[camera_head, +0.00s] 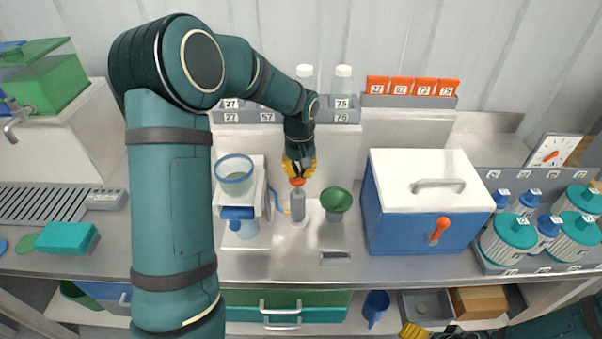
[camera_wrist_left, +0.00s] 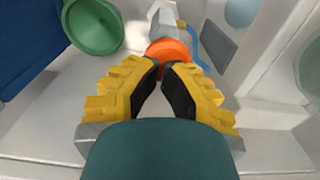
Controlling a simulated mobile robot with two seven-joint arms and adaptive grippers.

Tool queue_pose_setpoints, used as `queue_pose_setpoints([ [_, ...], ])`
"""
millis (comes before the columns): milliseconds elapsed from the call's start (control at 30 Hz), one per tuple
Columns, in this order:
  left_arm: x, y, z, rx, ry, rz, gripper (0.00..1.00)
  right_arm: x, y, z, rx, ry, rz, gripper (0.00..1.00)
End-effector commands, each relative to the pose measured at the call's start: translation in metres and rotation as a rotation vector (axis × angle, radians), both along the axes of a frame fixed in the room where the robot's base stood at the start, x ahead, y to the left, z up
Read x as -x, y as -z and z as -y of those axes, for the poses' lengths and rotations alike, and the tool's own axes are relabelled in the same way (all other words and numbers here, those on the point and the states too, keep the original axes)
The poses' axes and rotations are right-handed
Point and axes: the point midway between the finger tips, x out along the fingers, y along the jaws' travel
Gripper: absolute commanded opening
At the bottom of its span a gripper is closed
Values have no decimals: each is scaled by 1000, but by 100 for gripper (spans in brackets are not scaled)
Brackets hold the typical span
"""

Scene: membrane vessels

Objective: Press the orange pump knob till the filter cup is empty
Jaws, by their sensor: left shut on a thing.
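The orange pump knob (camera_head: 297,181) sits on top of the grey pump (camera_head: 298,204); it also shows in the left wrist view (camera_wrist_left: 170,50). My left gripper (camera_head: 298,168) points down from above, its yellow fingers shut on the knob. In the left wrist view its fingertips (camera_wrist_left: 165,66) meet the knob's near edge. The clear filter cup (camera_head: 235,170) with a blue rim stands on a white stand left of the pump. Pale greenish content shows inside it; its exact level is hard to tell. My right gripper (camera_head: 428,332) is partly cut off at the bottom edge.
A green funnel-like cup (camera_head: 336,200) stands close right of the pump. A blue box with a white lid (camera_head: 415,205) is further right. A blue hose (camera_wrist_left: 192,48) runs beside the pump. Bottles in a grey rack (camera_head: 342,88) stand behind. The front counter is mostly clear.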

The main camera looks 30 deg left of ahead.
Motion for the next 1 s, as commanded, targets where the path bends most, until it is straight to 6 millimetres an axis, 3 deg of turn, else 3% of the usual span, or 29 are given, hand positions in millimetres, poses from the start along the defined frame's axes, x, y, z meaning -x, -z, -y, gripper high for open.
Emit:
queue_pose_setpoints([
  [33,0,-15,-1,0,0,2,0,0,-12,1,-1,0,1,81],
  [200,-1,-51,-1,-1,1,5,0,0,-8,0,-2,0,0,81],
  [500,-1,-97,0,0,1,2,0,0,-12,1,-2,0,0,81],
  [1000,0,-106,0,0,1,1,0,0,-12,1,-2,0,0,81],
])
